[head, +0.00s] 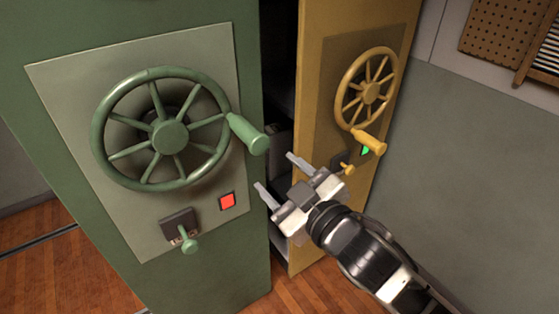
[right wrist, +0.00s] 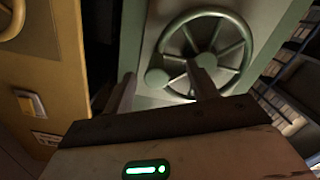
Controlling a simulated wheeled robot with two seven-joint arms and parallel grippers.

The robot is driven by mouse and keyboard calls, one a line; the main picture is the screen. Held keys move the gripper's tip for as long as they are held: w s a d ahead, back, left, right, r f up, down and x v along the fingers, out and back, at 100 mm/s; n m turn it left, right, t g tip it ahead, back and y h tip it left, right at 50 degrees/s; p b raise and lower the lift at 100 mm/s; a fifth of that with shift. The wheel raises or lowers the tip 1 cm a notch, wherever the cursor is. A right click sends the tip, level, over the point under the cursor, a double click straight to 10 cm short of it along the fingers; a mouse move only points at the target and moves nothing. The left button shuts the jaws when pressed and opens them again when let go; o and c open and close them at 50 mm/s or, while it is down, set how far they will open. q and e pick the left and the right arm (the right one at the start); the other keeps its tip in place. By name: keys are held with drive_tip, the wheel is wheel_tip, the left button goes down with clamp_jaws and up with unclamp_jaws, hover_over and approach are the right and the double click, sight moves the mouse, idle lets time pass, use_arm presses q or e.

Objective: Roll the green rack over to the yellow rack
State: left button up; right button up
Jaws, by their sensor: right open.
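The green rack (head: 248,130) stands at the left in the head view. Its panel carries a green spoked wheel (head: 170,137) with a crank handle (head: 249,134) at the wheel's right side, a red light (head: 227,201) and a small lever (head: 189,243). The yellow rack (head: 307,100) stands at the right, with its own wheel (head: 368,90) and a green light. My right gripper (head: 276,172) is open and empty, just below and right of the green crank handle. In the right wrist view the handle's round end (right wrist: 157,78) shows between the fingers, with no visible contact. My left gripper is not in view.
A dark open gap (head: 280,90) with shelves inside separates the two racks. A grey wall (head: 480,170) with a pegboard (head: 505,38) is at the right. The wooden floor (head: 60,280) carries a rail at the left. Shelves (right wrist: 285,105) show at the right wrist view's right side.

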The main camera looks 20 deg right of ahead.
sight(248, 133)
wheel_tip(248, 133, up, 3)
drive_tip(key=shift+w+a+r+n+t+y, duration=0.1)
drive_tip(key=shift+w+a+n+t+y, duration=0.05)
drive_tip(key=shift+n+t+y, duration=0.2)
drive_tip(key=shift+w, duration=0.15)
drive_tip(key=shift+x, duration=4.8)
drive_tip(key=shift+w, duration=0.1)
drive_tip(key=shift+w+a, duration=0.15)
drive_tip(key=shift+w, duration=0.2)
clamp_jaws()
